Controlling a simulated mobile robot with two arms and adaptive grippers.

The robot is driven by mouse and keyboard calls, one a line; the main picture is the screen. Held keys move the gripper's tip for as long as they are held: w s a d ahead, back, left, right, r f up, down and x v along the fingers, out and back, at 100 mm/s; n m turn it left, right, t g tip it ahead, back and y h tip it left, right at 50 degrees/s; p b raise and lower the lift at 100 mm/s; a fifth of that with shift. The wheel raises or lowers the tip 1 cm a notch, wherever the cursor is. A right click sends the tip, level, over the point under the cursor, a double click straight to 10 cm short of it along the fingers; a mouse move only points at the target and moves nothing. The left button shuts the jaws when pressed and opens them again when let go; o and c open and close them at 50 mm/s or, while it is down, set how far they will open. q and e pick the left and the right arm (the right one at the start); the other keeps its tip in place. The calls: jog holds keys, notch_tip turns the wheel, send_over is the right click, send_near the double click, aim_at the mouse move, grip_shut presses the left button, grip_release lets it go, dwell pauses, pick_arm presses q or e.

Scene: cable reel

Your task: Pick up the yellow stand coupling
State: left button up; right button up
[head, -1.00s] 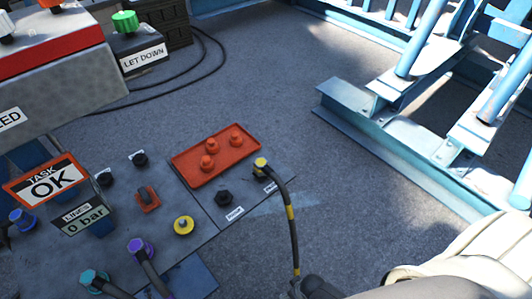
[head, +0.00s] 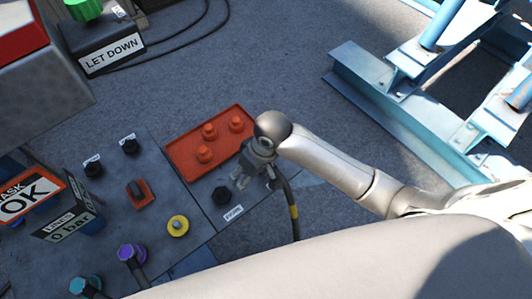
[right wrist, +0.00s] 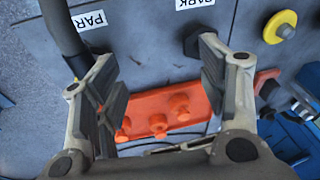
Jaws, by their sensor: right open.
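My right gripper (head: 252,178) comes in from the right, over the right edge of the grey panel. In the right wrist view its fingers (right wrist: 158,75) are apart, with nothing between them. A dark hose with a yellow band (head: 293,212) runs down beside the gripper; its upper end, the yellow coupling, is hidden by the gripper. In the right wrist view the hose (right wrist: 62,25) goes behind the left finger. A yellow round fitting (head: 178,226) sits on the panel to the left; it also shows in the right wrist view (right wrist: 280,27). My left gripper is not in view.
A black cap (head: 221,196) sits by a PARK label, close to the gripper. A red tray (head: 180,151) with orange caps lies behind. Purple (head: 132,252) and teal (head: 82,286) couplings stand front left. A blue steel frame (head: 385,105) stands at right.

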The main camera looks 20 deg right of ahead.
jog(key=w+d+r, duration=0.1)
jog(key=w+d, duration=0.1)
jog(key=w+d+r+g+h, duration=0.1)
jog(key=w+d, duration=0.1)
jog(key=w+d+r+h, duration=0.1)
jog(key=d, duration=0.1)
jog(key=shift+w+r+m, duration=0.3)
jog(key=shift+w+m, duration=0.1)
jog(key=shift+d+h, duration=0.2)
jog(key=shift+h, duration=0.1)
notch_tip(320, 180, down, 6)
jog(key=shift+r, duration=0.1)
notch_tip(320, 180, down, 5)
jog(key=shift+w+a+r+b, duration=0.1)
jog(key=shift+w+a+b, duration=0.05)
jog(key=shift+b, duration=0.15)
jog(key=shift+r, duration=0.1)
jog(key=c, duration=1.2)
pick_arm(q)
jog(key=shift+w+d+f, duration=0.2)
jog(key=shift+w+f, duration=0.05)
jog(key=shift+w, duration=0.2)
